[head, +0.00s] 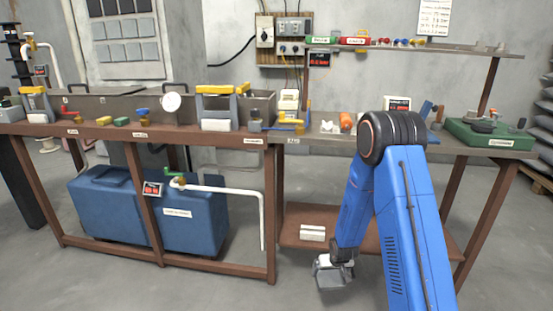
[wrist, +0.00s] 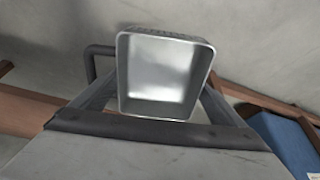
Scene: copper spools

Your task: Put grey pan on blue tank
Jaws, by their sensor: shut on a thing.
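The grey pan (wrist: 163,75) is a small square metal dish that fills the middle of the wrist view, its open side facing the camera. My gripper (head: 335,262) is shut on it; the fingers are partly hidden behind the pan. In the head view the pan (head: 333,275) hangs low at the arm's end, in front of the right bench's lower shelf. The blue tank (head: 195,222) stands on the floor under the left bench, well to the left of my gripper. A blue corner with a white label, likely the tank (wrist: 284,140), shows at the wrist view's lower right.
The left bench's brown frame (head: 270,215) stands between my gripper and the tank. A white pipe (head: 235,190) and green-handled valve sit over the tank. The lower shelf (head: 290,242) holds white blocks (head: 312,233). The floor in front is clear.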

